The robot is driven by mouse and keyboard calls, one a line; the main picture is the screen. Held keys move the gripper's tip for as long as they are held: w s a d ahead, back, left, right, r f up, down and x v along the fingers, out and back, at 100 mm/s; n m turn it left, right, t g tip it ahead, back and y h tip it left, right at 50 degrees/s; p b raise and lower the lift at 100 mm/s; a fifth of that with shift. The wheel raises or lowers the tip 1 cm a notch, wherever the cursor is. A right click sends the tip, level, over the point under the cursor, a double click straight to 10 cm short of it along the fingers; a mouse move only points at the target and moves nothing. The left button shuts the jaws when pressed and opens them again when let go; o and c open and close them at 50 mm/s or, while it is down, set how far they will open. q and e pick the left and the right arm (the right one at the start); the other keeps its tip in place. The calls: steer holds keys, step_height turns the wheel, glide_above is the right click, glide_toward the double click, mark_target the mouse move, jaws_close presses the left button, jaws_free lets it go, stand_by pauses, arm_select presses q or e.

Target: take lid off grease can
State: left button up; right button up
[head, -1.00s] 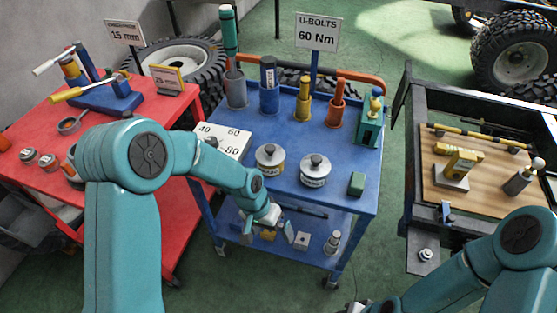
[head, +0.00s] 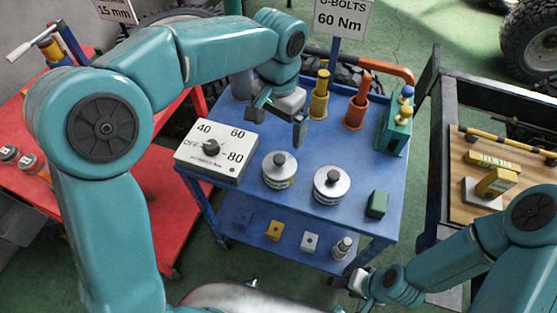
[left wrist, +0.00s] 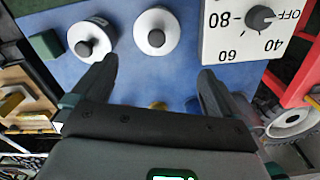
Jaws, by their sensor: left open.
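Two silvery round cans with lids and dark knobs stand side by side on the blue cart top: a left can (head: 279,180) and a right can (head: 331,194). Their labels are too small to read. Both lids are on. My left gripper (head: 279,122) is open and empty above the cart, behind the left can, its fingers pointing down. In the left wrist view, the left can (left wrist: 152,44) shows beyond and between the fingertips (left wrist: 158,68), and the right can (left wrist: 82,34) shows to its left. My right gripper (head: 357,286) is low in front of the cart; its jaws are unclear.
A white dial box (head: 218,151) stands left of the cans and a green block (head: 377,204) right. Yellow (head: 319,98) and orange (head: 356,110) tools stand behind. Small parts lie on the lower shelf (head: 258,216). A red bench (head: 150,215) is left, a wooden-topped cart right.

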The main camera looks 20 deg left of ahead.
mark_target(279, 158)
arm_select(q)
steer(key=f, duration=0.8)
steer(key=shift+s+d, duration=0.25)
steer(key=shift+s, duration=0.1)
step_height(279, 158, down, 4)
steer(key=shift+r, duration=0.2)
steer(key=shift+w+f, duration=0.1)
steer(key=shift+f, duration=0.3)
steer(key=shift+r, duration=0.1)
steer(key=shift+s, duration=0.2)
steer(key=shift+c, duration=0.7)
steer(key=c, duration=0.6)
steer(key=shift+w+r, duration=0.1)
